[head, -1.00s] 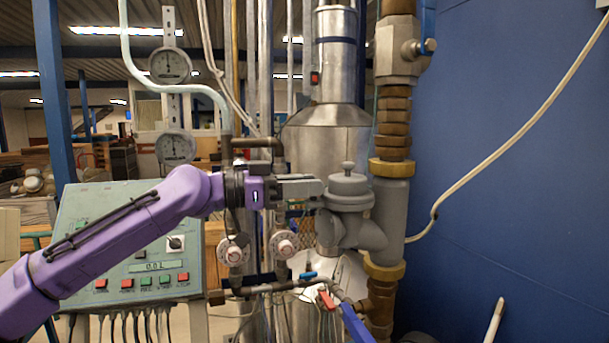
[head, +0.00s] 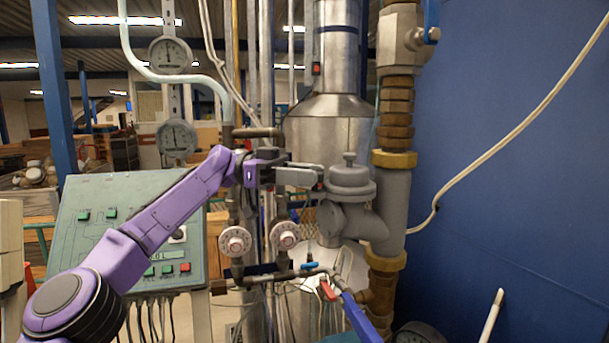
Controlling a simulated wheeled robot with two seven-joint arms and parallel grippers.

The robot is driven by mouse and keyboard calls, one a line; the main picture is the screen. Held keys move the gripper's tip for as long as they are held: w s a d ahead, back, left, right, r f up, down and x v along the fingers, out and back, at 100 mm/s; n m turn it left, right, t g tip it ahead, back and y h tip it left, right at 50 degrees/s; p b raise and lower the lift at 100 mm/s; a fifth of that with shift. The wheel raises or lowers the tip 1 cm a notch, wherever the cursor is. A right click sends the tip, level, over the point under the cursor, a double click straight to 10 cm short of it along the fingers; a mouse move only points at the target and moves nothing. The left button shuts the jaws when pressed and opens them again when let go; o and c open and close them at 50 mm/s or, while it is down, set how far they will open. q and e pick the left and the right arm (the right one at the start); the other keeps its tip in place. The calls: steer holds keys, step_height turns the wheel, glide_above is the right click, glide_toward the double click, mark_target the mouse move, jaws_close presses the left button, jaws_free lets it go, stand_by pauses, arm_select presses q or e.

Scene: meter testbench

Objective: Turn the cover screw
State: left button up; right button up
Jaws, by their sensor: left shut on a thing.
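A grey valve-like meter body (head: 385,206) with a round cover (head: 351,182) and a small top knob (head: 349,159) stands on the brass pipe at centre right. My left gripper (head: 319,177) reaches in from the left, its fingertips at the left edge of the round cover. It is shut on a small part there, seemingly the cover screw, which the fingers mostly hide. The fingers lie roughly level and point right. My right gripper is not in view.
A green control panel (head: 75,240) stands left, behind my left arm. A blue wall (head: 510,150) fills the right.

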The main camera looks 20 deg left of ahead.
arm_select(q)
steer(key=shift+d+f, duration=0.1)
steer(key=shift+f, duration=0.2)
steer(key=o, duration=1)
steer(key=shift+o, duration=0.2)
steer(key=shift+r, duration=0.15)
